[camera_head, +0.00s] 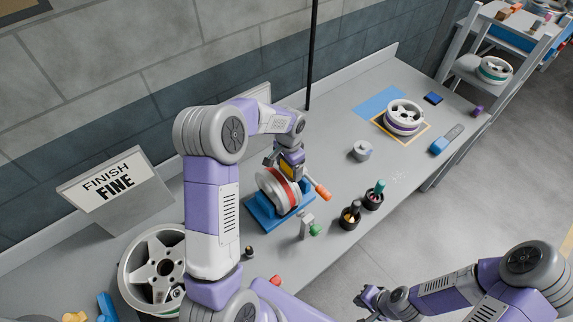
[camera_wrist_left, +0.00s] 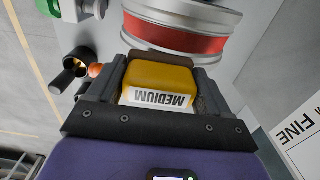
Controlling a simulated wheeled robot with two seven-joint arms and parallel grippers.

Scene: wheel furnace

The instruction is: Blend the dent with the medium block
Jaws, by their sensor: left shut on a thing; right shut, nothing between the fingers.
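The medium block (camera_wrist_left: 160,80), yellow with a white MEDIUM label, is between the fingers of my left gripper (camera_wrist_left: 162,88), which is shut on it. In the head view this gripper (camera_head: 291,168) is at the upper right side of a silver wheel with a red band (camera_head: 277,190). The wheel stands upright on a blue stand (camera_head: 262,218). In the left wrist view the block's far edge is close to the wheel's rim (camera_wrist_left: 180,32); I cannot tell whether they touch. The dent is not visible. My right gripper (camera_head: 372,299) is shut and empty, away from the wheel.
An orange-handled tool (camera_head: 321,190) sticks out beside the wheel. Two dark cups (camera_head: 350,217) (camera_head: 374,198) and a small green-knobbed device (camera_head: 308,228) stand in front. A large wheel (camera_head: 155,265) and FINISH FINE sign (camera_head: 110,187) are left. Another wheel (camera_head: 403,116) sits at the back right.

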